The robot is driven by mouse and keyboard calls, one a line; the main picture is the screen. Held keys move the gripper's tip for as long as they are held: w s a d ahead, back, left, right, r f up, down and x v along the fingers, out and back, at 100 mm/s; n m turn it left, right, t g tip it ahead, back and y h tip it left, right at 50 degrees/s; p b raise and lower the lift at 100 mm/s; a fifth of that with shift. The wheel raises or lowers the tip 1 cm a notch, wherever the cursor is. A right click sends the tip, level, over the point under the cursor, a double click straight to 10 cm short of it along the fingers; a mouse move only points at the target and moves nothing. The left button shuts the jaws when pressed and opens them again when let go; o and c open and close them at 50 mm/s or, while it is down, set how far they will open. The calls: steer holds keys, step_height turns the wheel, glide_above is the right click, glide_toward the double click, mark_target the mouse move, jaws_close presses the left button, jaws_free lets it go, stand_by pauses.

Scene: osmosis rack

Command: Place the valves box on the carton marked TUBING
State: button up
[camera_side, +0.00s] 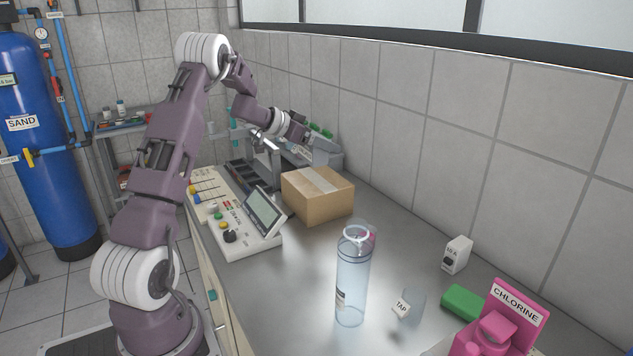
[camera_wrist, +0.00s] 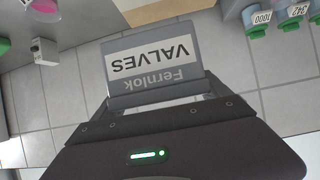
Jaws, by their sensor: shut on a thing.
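The valves box (camera_wrist: 155,60) is grey with a white label reading VALVES and Fernlok, upside down in the wrist view. My gripper (camera_wrist: 165,99) is shut on it. In the side view my gripper (camera_side: 306,139) holds the grey box (camera_side: 326,151) in the air, above and behind the brown cardboard carton (camera_side: 309,203). The carton stands on the steel counter with tape across its top. No TUBING mark is readable on its visible faces. A brown piece, probably the carton (camera_wrist: 160,10), shows at the top edge of the wrist view.
A control panel with a screen (camera_side: 250,225) stands left of the carton. A clear blue cylinder (camera_side: 352,285) stands in front. Green-capped bottles (camera_wrist: 290,20) are near the tiled wall. The counter (camera_side: 405,255) right of the carton has free room.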

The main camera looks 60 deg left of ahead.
steer(key=a, duration=0.2)
glide_above(320, 183)
step_height(320, 183, down, 8)
steer(key=shift+d+f, duration=0.15)
steer(key=shift+f, duration=0.1)
steer(key=shift+f, duration=0.1)
steer(key=o, duration=1.4)
steer(key=shift+c, duration=0.2)
